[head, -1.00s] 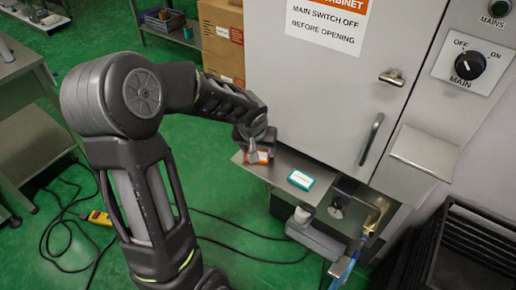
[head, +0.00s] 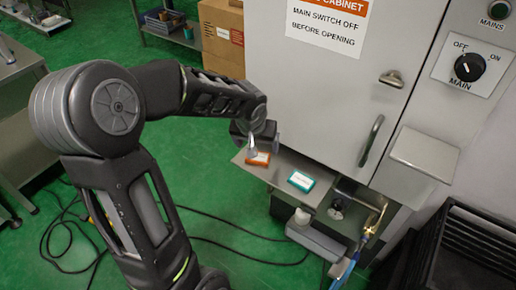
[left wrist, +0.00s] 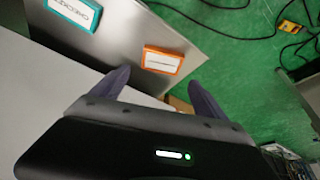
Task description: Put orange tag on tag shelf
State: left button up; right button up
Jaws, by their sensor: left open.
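The orange tag (head: 258,158) lies flat near the left end of the small metal shelf (head: 276,177) on the front of the grey cabinet. It also shows in the left wrist view (left wrist: 162,60), orange with a white label, near the shelf's edge. A teal tag (head: 301,181) lies to its right on the same shelf. My left gripper (head: 262,146) is just above and behind the orange tag. In the left wrist view its two fingers (left wrist: 155,84) are spread, with nothing between them, and the tag lies beyond them, apart. My right gripper is not in view.
The grey cabinet (head: 330,85) rises right behind the shelf. A fixture with a brass fitting and blue hose (head: 345,268) sits below the shelf. Cables (head: 240,238) lie on the green floor. Cardboard boxes (head: 222,42) stand at the back.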

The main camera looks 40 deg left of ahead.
pick_arm(q)
jog(key=v, duration=0.7)
jog(key=shift+s+r, duration=0.15)
jog(key=shift+r, duration=0.15)
jog(key=shift+d, duration=0.15)
dwell(1.2)
jog(key=shift+d, duration=0.1)
dwell(0.6)
